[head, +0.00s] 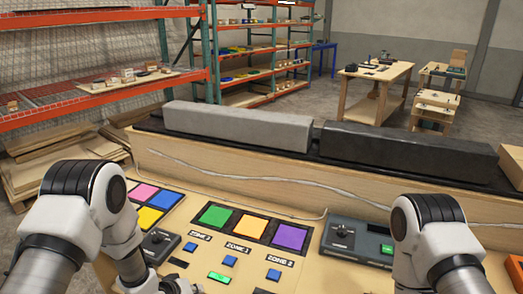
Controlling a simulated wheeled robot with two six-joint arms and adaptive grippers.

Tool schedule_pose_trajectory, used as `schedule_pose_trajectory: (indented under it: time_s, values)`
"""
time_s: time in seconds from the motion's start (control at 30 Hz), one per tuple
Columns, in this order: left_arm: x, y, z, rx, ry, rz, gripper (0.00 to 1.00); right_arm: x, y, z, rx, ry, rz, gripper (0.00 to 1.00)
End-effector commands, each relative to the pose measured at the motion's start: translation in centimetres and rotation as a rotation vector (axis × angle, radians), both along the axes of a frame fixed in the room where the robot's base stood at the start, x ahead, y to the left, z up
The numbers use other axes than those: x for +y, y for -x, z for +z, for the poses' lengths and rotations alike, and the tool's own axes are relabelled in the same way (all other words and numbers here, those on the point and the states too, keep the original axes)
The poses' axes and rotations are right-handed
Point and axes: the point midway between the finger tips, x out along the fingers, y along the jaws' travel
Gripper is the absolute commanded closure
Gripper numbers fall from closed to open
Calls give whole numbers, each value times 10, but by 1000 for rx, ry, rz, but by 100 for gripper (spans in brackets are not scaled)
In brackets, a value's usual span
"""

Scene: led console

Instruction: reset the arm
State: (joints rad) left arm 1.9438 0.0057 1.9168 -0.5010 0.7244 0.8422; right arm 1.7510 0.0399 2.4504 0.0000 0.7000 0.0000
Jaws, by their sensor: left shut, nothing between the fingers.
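My left arm comes in from the left, bent over the left part of the console (310,275). Its gripper (180,285) is at the bottom edge, partly cut off, shut and empty, near a dark knob box (158,242). My right arm stands at the right, bent downward over the right part of the console; its gripper is out of view. The console has a green panel (215,215), an orange panel (251,225) and a purple panel (289,236), with zone labels and small blue buttons below them. Pink, blue and yellow panels (149,217) lie partly behind my left arm.
A grey control box (345,237) with a knob sits right of the panels. A light grey bar (236,126) and a black bar (409,157) lie along the raised back ledge. Shelves (100,98) and a wooden table (376,77) stand farther back.

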Motion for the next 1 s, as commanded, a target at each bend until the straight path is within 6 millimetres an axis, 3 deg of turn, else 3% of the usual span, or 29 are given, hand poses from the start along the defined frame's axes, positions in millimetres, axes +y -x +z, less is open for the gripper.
schedule_pose_trajectory:
  time_s: [0.17, 0.37, 0.47, 0.57, 0.7, 0.73, 0.8, 1.0]
  values:
    - [5, 37, -29, 92, 2, 29, 100, 0, 0, 0, 0, 0, 0, 100]
    - [16, 104, -64, 237, -33, 69, 100, 0, 0, 0, 0, 0, 0, 100]
    - [25, 151, -80, 327, -80, 72, 100, 0, 0, 0, 1, 0, 0, 100]
    - [37, 214, -92, 441, -158, 47, 100, 0, 0, 0, 1, 0, 0, 100]
    - [59, 310, -83, 607, -324, -86, 100, 0, 0, 0, 0, 0, 0, 100]
    - [63, 322, -79, 624, -361, -131, 100, 0, 0, 0, 0, 0, 0, 100]
    - [68, 329, -76, 626, -415, -214, 100, 0, 0, 0, 1, 0, 0, 100]
    - [68, 327, -77, 605, -443, -292, 100, 0, 0, 0, 1, 0, 0, 100]
